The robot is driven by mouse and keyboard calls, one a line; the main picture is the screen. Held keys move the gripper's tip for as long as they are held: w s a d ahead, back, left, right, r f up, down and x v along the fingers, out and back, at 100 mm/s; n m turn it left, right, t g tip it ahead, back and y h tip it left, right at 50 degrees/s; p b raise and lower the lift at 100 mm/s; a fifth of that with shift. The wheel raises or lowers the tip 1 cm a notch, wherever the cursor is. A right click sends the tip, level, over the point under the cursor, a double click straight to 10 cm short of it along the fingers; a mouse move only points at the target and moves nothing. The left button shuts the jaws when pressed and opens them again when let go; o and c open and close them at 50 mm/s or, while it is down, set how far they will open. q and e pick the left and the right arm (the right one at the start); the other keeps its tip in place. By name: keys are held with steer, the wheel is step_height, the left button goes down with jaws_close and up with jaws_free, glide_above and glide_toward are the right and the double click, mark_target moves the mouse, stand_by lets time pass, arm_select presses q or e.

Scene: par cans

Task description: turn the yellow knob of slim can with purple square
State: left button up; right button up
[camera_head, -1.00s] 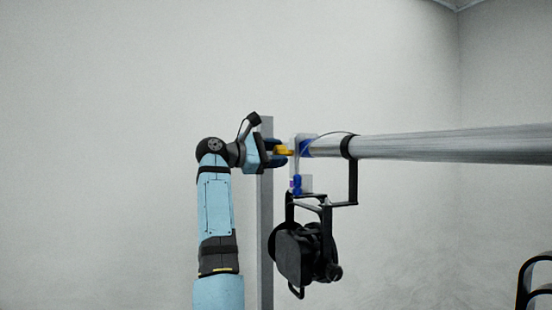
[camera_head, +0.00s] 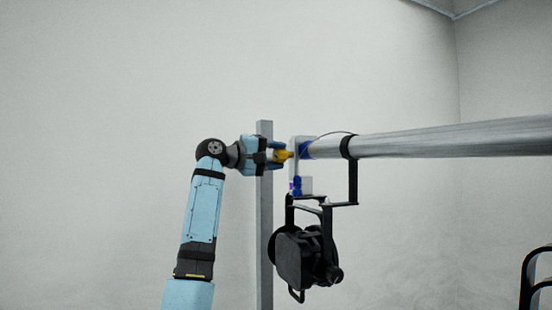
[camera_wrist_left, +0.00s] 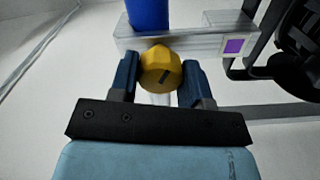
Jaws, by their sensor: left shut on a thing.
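The yellow knob (camera_head: 283,156) sits at the left end of a clear bracket in the head view. It also shows in the left wrist view (camera_wrist_left: 160,70), with a dark slot on its face. My left gripper (camera_head: 276,156) is shut on the knob, with one blue finger on each side of it in the left wrist view (camera_wrist_left: 159,84). The purple square (camera_wrist_left: 233,46) is on the clear bracket to the right of the knob. My right gripper is not in view.
A thick metal pipe (camera_head: 450,138) runs right from the bracket. A grey upright post (camera_head: 265,225) stands behind my wrist. A blue cylinder (camera_wrist_left: 148,14) is just beyond the knob. A black frame (camera_head: 537,280) is at the lower right. Open room lies left of my arm.

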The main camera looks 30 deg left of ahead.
arm_select(q)
steer(key=m, duration=0.5)
steer(key=shift+f+m, duration=0.1)
steer(key=shift+m, duration=0.2)
steer(key=m, duration=1.7)
steer(key=shift+p, duration=0.3)
steer(key=m, duration=0.5)
steer(key=shift+m, duration=0.3)
steer(key=m, duration=0.6)
steer(key=shift+a, duration=0.1)
steer(key=m, duration=0.5)
steer(key=shift+m, duration=0.4)
steer(key=m, duration=0.5)
steer(key=shift+m, duration=0.4)
